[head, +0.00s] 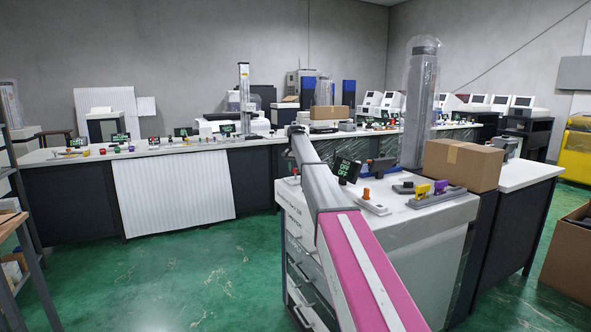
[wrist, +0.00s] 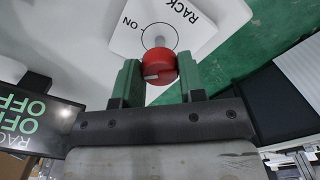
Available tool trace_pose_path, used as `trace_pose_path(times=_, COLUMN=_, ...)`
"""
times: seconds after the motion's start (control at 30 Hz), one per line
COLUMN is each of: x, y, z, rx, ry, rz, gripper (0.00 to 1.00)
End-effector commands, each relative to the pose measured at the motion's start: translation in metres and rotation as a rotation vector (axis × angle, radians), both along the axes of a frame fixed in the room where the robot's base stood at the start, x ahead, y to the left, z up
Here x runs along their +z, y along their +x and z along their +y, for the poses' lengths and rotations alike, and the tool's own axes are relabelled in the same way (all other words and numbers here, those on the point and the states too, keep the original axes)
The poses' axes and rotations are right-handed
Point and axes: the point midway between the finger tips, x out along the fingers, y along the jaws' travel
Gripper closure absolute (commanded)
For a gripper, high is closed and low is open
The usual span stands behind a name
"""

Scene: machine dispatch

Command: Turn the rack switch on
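The rack switch is a white plate (wrist: 128,44) marked "RACK" and "ON", with a red knob (wrist: 160,68) on a short pale stem. My gripper (wrist: 161,76) has its green fingers on either side of the red knob, with no clear gap, so it looks shut on it. The stem stands inside a thin drawn circle next to the word "ON".
A tall wrapped column (head: 420,105) stands behind. Green floor is open at the left.

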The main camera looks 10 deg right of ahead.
Motion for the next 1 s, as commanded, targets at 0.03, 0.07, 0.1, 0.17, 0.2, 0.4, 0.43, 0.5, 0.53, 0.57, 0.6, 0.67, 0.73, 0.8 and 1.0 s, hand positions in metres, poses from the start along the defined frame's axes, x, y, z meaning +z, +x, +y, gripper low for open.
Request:
trace_pose_path(times=0.03, x=0.0001, y=0.0000, z=0.0001, rx=-0.001, ry=0.000, rz=0.000, gripper=0.87)
trace_pose_path(times=0.07, x=0.0001, y=0.0000, z=0.0000, rx=-0.003, ry=0.000, rz=0.000, gripper=0.87)
trace_pose_path(times=0.1, x=0.0001, y=0.0000, z=0.0000, rx=-0.006, ry=0.000, rz=0.000, gripper=0.86)
trace_pose_path(times=0.17, x=0.0001, y=0.0000, z=0.0000, rx=-0.015, ry=0.000, rz=0.000, gripper=0.86)
trace_pose_path(times=0.2, x=0.0002, y=0.0000, z=0.0000, rx=-0.026, ry=0.000, rz=0.000, gripper=0.86)
trace_pose_path(times=0.4, x=0.0002, y=0.0000, z=0.0001, rx=-0.118, ry=0.000, rz=0.000, gripper=0.86)
trace_pose_path(times=0.43, x=0.0002, y=0.0000, z=0.0000, rx=-0.139, ry=0.000, rz=0.000, gripper=0.86)
trace_pose_path(times=0.5, x=0.0002, y=0.0000, z=0.0001, rx=-0.191, ry=0.000, rz=0.000, gripper=0.86)
trace_pose_path(times=0.53, x=0.0002, y=0.0000, z=0.0001, rx=-0.215, ry=0.000, rz=0.000, gripper=0.86)
trace_pose_path(times=0.57, x=0.0002, y=0.0000, z=0.0001, rx=-0.240, ry=0.000, rz=0.000, gripper=0.86)
trace_pose_path(times=0.6, x=0.0002, y=0.0000, z=0.0001, rx=-0.275, ry=0.000, rz=0.000, gripper=0.86)
trace_pose_path(times=0.67, x=0.0002, y=0.0000, z=0.0001, rx=-0.328, ry=0.000, rz=0.001, gripper=0.86)
trace_pose_path(times=0.73, x=0.0002, y=0.0000, z=0.0001, rx=-0.389, ry=0.001, rz=0.001, gripper=0.86)
trace_pose_path(times=0.8, x=0.0002, y=0.0000, z=0.0001, rx=-0.448, ry=0.001, rz=0.001, gripper=0.86)
trace_pose_path(times=1.0, x=0.0003, y=0.0000, z=0.0001, rx=-0.599, ry=0.001, rz=0.001, gripper=0.86)
